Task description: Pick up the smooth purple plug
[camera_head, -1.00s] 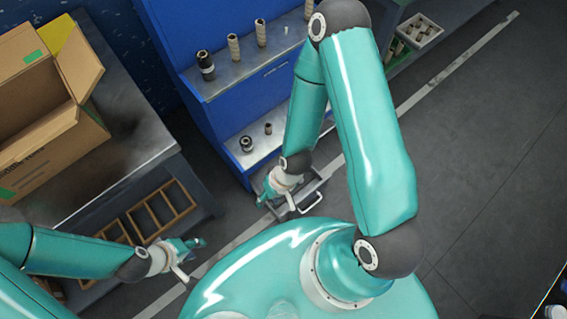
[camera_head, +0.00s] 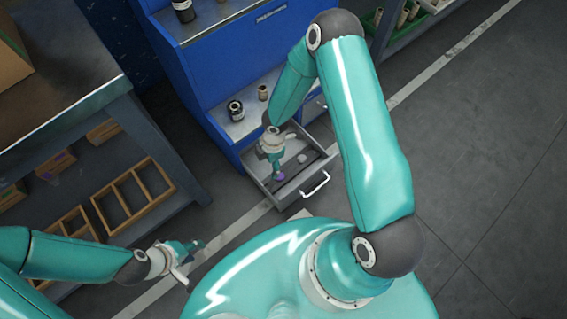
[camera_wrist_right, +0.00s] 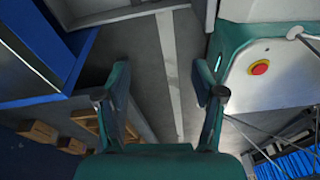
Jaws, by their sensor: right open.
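A small purple thing, which looks like the smooth purple plug (camera_head: 281,176), lies in the open drawer (camera_head: 322,190) of the blue cabinet in the head view. My right gripper (camera_head: 276,172) is over the drawer's left part, its fingers close to the plug. I cannot tell whether they touch. In the right wrist view the right gripper (camera_wrist_right: 163,95) has its fingers wide apart with nothing between them, and the plug does not show there. My left gripper (camera_head: 194,248) is at the lower left, away from the drawer; its jaw opening is unclear.
A pale round piece (camera_head: 301,158) lies in the drawer. A dark ring-shaped part (camera_head: 235,110) and a small brown cylinder (camera_head: 263,92) stand on the cabinet's lower shelf. A workbench (camera_head: 95,95) with wooden trays (camera_head: 130,196) stands left. Open floor lies right.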

